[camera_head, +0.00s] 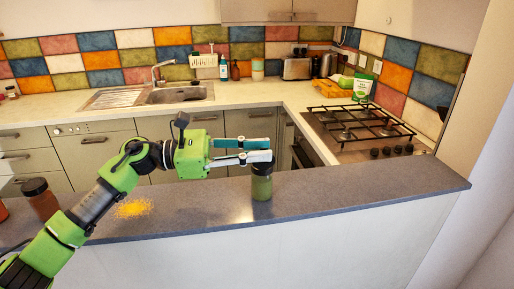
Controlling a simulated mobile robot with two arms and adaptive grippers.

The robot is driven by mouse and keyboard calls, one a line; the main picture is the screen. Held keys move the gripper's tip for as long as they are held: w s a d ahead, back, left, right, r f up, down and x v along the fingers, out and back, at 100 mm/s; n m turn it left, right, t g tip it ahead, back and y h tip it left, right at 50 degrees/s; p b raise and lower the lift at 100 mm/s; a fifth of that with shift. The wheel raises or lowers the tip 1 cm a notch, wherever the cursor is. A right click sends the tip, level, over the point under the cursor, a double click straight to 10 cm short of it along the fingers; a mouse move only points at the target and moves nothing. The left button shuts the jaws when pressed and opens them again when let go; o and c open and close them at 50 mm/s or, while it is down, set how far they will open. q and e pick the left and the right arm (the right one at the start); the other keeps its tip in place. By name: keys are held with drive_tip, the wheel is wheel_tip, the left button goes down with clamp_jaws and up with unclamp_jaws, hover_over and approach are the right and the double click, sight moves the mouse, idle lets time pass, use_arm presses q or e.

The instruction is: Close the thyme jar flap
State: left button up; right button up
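A jar with green contents (262,187), which I take to be the thyme jar, stands upright on the grey counter. Its dark lid (262,169) is right under my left gripper's fingertips. The flap is too small and too covered to tell its position. My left gripper (269,150) points right, with its two fingers apart, one above the other, and nothing seen between them. The lower fingertip is at the top of the lid; I cannot tell whether it touches. My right gripper is not in view.
A brown jar with a dark lid (40,198) stands at the left of the grey counter (350,186), near a patch of orange powder (133,208). An orange object shows at the left edge. The counter right of the green jar is clear. A gas hob (360,130) lies behind.

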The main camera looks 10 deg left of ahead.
use_arm(q)
clamp_jaws()
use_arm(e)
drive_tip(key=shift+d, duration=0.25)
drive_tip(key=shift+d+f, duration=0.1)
use_arm(q)
drive_tip(key=shift+w, duration=0.1)
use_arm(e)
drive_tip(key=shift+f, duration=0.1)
use_arm(q)
drive_tip(key=n, duration=0.1)
drive_tip(key=w+n+b, duration=0.1)
drive_tip(key=shift+w+a+n, duration=0.15)
drive_tip(key=shift+a+n, duration=0.05)
drive_tip(key=shift+n, duration=0.2)
drive_tip(key=n, duration=0.1)
drive_tip(key=w+n+b, duration=0.1)
drive_tip(key=n, duration=0.1)
drive_tip(key=shift+w+a+f, duration=0.1)
drive_tip(key=shift+w+a, duration=0.05)
drive_tip(key=shift+w, duration=0.1)
drive_tip(key=shift+w+n, duration=0.2)
drive_tip(key=shift+n, duration=0.3)
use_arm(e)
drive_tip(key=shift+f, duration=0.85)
use_arm(q)
drive_tip(key=shift+f, duration=0.1)
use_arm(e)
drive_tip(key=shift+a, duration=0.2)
